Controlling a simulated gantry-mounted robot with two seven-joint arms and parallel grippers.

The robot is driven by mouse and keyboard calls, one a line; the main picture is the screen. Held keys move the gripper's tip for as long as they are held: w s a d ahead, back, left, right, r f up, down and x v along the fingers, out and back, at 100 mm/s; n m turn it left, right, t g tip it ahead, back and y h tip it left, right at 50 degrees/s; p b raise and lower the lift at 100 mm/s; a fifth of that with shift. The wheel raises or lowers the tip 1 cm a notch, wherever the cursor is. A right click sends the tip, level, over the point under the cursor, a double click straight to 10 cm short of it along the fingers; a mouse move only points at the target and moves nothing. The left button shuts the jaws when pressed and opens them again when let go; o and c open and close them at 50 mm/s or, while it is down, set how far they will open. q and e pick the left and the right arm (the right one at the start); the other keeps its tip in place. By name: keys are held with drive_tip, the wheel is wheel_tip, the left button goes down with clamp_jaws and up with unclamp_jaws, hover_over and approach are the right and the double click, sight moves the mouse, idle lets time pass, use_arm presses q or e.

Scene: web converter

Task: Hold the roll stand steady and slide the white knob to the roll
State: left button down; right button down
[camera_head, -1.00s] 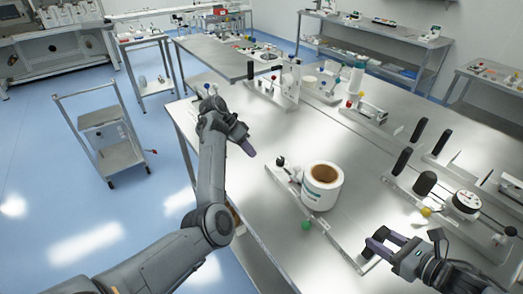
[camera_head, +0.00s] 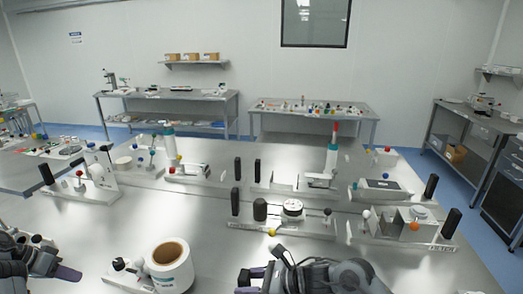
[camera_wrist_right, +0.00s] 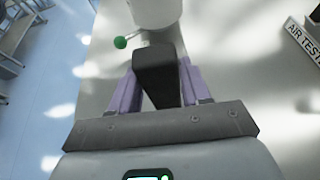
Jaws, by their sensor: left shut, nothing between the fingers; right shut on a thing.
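The white roll (camera_head: 172,270) with a brown core stands on the roll stand (camera_head: 116,278) at the bottom of the head view. My left gripper (camera_head: 68,273) is shut and empty, left of the stand. My right gripper (camera_head: 252,276) is right of the roll. In the right wrist view its purple fingers are shut on a black handle (camera_wrist_right: 155,70), with the roll (camera_wrist_right: 155,12) and a green ball (camera_wrist_right: 120,42) just beyond. Most of the stand's right part is hidden.
Behind are other fixtures: one with a black cylinder and dial (camera_head: 292,208), one with an orange ball (camera_head: 414,227), and one with a white upright plate (camera_head: 100,172). Bare tabletop (camera_head: 190,215) lies between them and the roll. An "AIR TEST" label shows in the right wrist view.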

drive_tip(key=shift+s+d+f, duration=0.1)
drive_tip(key=shift+f, duration=0.25)
drive_tip(key=c, duration=0.8)
unclamp_jaws()
drive_tip(key=o, duration=0.4)
drive_tip(key=shift+s+r, duration=0.1)
drive_tip(key=shift+s, duration=0.05)
drive_tip(key=shift+c, duration=0.2)
drive_tip(key=shift+r, duration=0.2)
drive_tip(key=v, duration=1.2)
